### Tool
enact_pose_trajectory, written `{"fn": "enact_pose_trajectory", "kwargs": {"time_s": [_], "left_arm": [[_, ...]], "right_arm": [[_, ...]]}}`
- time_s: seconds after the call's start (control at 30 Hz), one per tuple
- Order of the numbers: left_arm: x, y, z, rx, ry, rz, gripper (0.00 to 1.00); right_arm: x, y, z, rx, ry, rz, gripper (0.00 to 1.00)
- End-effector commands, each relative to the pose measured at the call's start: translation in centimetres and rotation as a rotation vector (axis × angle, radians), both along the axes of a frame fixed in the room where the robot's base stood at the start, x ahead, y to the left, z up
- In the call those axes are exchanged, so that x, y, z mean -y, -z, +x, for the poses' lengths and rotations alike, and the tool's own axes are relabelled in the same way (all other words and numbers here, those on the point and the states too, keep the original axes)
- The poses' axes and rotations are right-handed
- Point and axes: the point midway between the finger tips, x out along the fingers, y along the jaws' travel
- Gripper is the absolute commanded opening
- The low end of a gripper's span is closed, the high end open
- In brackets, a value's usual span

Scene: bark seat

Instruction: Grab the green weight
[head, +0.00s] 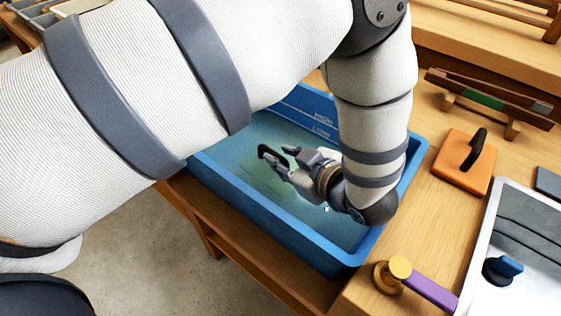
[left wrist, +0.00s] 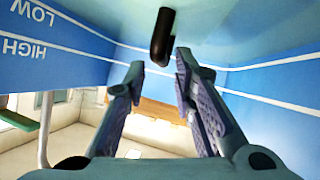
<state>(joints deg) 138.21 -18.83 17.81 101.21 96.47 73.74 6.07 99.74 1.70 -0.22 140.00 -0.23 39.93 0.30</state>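My left gripper (head: 281,160) reaches down into a blue tub (head: 262,228) of water, and its arm crosses most of the head view. A dark curved handle (head: 268,153) shows at its fingertips. In the left wrist view my left gripper (left wrist: 158,68) has its two fingers apart, with the black handle (left wrist: 162,38) at or just beyond the gap between the tips. I cannot tell whether it touches either finger. A faint greenish patch lies under the handle in the water; the green weight's body is not clear there. My right gripper is not in view.
An orange block (head: 464,163) with a black handle stands on the wooden table right of the tub. A brass-and-purple tool (head: 420,285) lies in front, beside a grey-and-white panel (head: 515,250) with a blue knob. A wooden rack (head: 490,100) stands behind. The tub walls surround my gripper.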

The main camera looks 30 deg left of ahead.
Motion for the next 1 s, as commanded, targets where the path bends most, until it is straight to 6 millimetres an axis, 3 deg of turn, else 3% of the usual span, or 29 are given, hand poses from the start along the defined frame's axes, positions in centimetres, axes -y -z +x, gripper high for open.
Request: {"fn": "enact_pose_trajectory", "kwargs": {"time_s": [0.27,0.47,0.6,1.0], "left_arm": [[-3.7,2.3,1.1,-0.001,0.000,0.000,0.24],[-3.9,2.3,1.2,0.000,0.001,-0.001,0.24],[-3.9,2.2,1.2,0.000,0.001,-0.001,0.00],[-3.9,1.7,1.3,0.003,0.000,0.001,0.00]], "right_arm": [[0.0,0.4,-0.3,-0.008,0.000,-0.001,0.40],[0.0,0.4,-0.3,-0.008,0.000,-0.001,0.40],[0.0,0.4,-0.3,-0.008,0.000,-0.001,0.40],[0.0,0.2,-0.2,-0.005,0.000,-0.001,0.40]]}}
